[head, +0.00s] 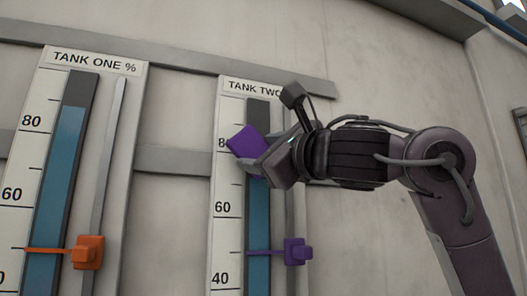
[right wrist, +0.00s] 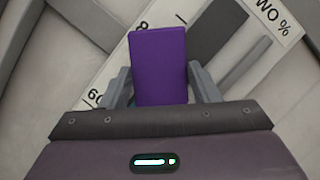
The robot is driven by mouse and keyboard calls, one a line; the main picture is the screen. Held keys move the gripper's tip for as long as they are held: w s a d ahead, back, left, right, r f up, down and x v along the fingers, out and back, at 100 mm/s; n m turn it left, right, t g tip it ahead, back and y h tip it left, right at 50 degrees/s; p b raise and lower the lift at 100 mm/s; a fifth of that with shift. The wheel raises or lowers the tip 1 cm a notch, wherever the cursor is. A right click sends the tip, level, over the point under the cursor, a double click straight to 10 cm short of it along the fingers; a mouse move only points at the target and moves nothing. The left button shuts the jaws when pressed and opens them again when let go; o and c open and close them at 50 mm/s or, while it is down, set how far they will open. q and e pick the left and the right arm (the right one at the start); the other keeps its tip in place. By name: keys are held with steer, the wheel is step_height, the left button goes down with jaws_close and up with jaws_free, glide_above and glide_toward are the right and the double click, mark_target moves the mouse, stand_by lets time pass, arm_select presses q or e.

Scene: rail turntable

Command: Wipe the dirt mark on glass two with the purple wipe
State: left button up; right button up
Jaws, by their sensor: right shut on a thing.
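My right gripper (head: 255,154) is shut on the purple wipe (head: 243,141) and holds it up at the tank two gauge, near the 80 mark. The wipe also shows between the two fingers in the right wrist view (right wrist: 160,66). Glass two (head: 258,220) is a tall tube, blue below and dark grey above, on the tank two scale board. The wipe and gripper cover part of glass two around the top of its blue column. I cannot tell whether the wipe touches the glass. No dirt mark can be made out. My left gripper is out of view.
A purple slider (head: 297,252) with a pointer sits low on the tank two rail. The tank one gauge (head: 58,180) with an orange slider (head: 88,252) stands to the left. Grey horizontal rails (head: 170,160) cross the wall.

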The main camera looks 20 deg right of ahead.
steer(key=shift+w, duration=1.1)
steer(key=shift+d, duration=2.1)
steer(key=shift+a, duration=2.15)
steer(key=shift+s+b, duration=0.35)
steer(key=shift+s, duration=0.55)
steer(key=shift+s+d, duration=0.1)
steer(key=shift+s, duration=1.8)
